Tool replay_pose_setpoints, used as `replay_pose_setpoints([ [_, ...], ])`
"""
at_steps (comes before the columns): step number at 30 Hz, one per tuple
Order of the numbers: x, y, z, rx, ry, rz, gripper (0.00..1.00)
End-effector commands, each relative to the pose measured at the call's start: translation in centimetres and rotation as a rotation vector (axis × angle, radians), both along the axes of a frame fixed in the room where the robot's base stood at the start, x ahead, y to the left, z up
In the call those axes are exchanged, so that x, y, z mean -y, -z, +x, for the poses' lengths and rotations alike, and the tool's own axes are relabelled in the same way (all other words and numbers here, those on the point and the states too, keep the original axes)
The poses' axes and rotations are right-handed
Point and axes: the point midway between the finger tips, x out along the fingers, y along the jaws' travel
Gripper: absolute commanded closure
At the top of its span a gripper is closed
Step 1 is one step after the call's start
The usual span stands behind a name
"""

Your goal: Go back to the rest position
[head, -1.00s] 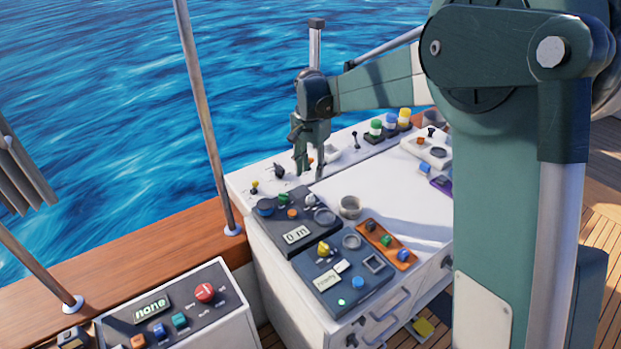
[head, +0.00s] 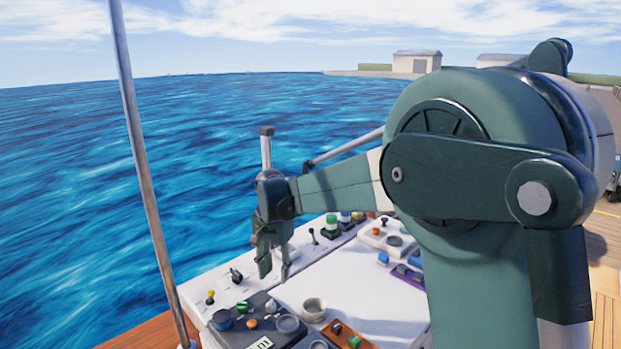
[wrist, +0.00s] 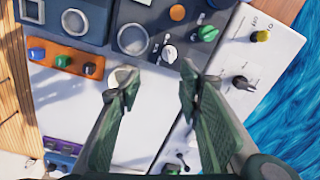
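My gripper (head: 274,262) hangs above the white console top (head: 305,273), in the middle of the head view. In the wrist view its two fingers (wrist: 154,88) stand well apart with nothing between them, so it is open and empty. Below it, the wrist view shows the dark panel (wrist: 148,14) with a white knob (wrist: 169,54), a green knob (wrist: 207,33) and an orange button (wrist: 177,12). A grey cup (head: 314,309) stands on the console, partly behind a finger in the wrist view.
A metal post (head: 147,170) rises left of the console. An orange strip (wrist: 63,58) with coloured knobs and a purple strip (wrist: 62,146) lie on the console. Open water lies beyond.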

Motion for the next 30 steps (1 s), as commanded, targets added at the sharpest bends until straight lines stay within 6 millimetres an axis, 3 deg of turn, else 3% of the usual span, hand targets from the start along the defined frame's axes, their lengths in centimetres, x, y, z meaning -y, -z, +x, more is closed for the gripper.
replay_pose_setpoints([
  [15,8.3,-5.7,-4.8,0.100,-0.080,0.026,0.65],
  [30,15.5,-9.3,-10.8,0.203,-0.161,0.030,0.65],
])
